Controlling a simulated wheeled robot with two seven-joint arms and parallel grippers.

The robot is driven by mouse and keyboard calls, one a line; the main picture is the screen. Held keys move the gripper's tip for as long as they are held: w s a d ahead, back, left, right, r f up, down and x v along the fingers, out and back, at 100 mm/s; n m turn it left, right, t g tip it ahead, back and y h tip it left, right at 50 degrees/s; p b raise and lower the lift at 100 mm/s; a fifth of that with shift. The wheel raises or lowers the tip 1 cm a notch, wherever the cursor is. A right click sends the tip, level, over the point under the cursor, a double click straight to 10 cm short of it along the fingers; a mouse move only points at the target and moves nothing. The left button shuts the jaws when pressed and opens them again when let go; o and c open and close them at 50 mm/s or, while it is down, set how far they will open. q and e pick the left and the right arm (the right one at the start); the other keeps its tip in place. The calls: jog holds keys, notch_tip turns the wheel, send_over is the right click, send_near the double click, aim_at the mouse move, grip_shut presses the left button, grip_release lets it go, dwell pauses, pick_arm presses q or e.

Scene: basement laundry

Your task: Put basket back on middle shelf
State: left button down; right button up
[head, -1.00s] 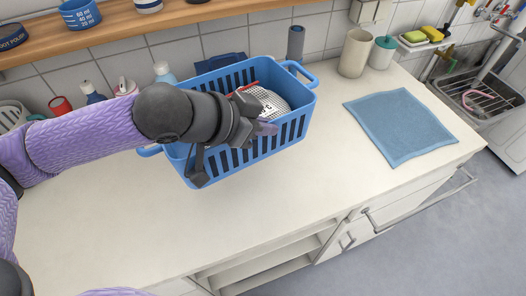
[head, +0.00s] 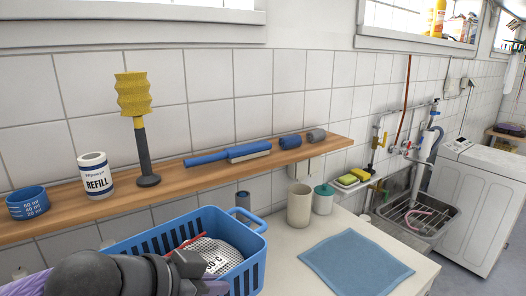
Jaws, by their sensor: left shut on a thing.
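The blue basket (head: 251,266) stands at the bottom left of the head view, at the wall end of the counter; its near side is cut off by the frame and covered by my arm. A white mesh-patterned item (head: 214,256) with "°C" printed on it lies inside. My left gripper (head: 205,284) is at the basket's near side, shut on it; the exact grip is partly hidden. A wooden wall shelf (head: 221,172) runs above the basket; I cannot tell if it is the middle shelf. My right gripper is out of view.
A sink (head: 418,215) lies beyond.

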pick_arm(q)
notch_tip(320, 180, down, 23)
jog(key=b, duration=0.7)
jog(key=shift+r, duration=0.1)
